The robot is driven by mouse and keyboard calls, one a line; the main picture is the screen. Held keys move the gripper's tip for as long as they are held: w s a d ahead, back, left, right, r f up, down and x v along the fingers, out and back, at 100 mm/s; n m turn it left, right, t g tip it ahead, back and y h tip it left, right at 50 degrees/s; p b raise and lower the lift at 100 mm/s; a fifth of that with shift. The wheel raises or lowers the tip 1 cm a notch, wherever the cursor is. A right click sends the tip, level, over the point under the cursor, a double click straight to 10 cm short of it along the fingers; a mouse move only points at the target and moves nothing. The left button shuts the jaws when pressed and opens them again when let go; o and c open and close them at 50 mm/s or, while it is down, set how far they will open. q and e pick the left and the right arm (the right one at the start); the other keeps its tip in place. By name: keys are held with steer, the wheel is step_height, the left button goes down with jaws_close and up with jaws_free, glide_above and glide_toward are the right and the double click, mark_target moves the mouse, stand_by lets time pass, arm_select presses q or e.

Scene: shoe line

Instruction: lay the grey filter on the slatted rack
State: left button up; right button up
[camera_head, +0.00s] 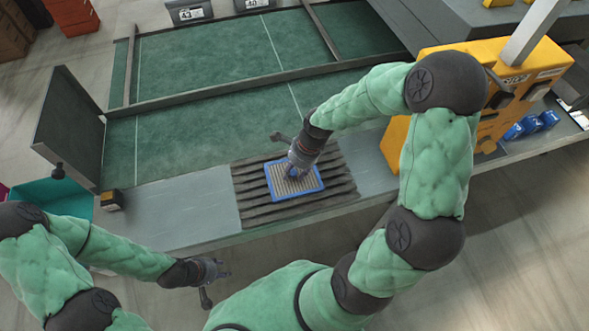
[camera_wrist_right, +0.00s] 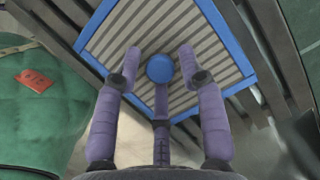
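The grey filter (camera_head: 305,186), a pleated panel in a blue frame, lies on the dark slatted rack (camera_head: 262,214) at the near edge of the green table. In the right wrist view, the filter (camera_wrist_right: 217,62) fills the upper middle, with slats of the rack (camera_wrist_right: 284,70) beyond its frame. A round blue knob (camera_wrist_right: 160,68) stands at its middle. My right gripper (camera_head: 292,174) is over the filter, its fingers apart on either side of the knob, with small gaps showing. My left gripper (camera_head: 220,272) is open and empty, in front of the table's near edge.
A yellow machine (camera_head: 487,120) stands to the right of the rack, with blue items (camera_head: 530,125) beside it. The green table surface (camera_head: 190,135) behind the rack is clear.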

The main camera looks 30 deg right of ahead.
stand_by(0.3)
steer(key=p+v, duration=0.4)
steer(key=v, duration=0.8)
steer(key=shift+p, duration=0.3)
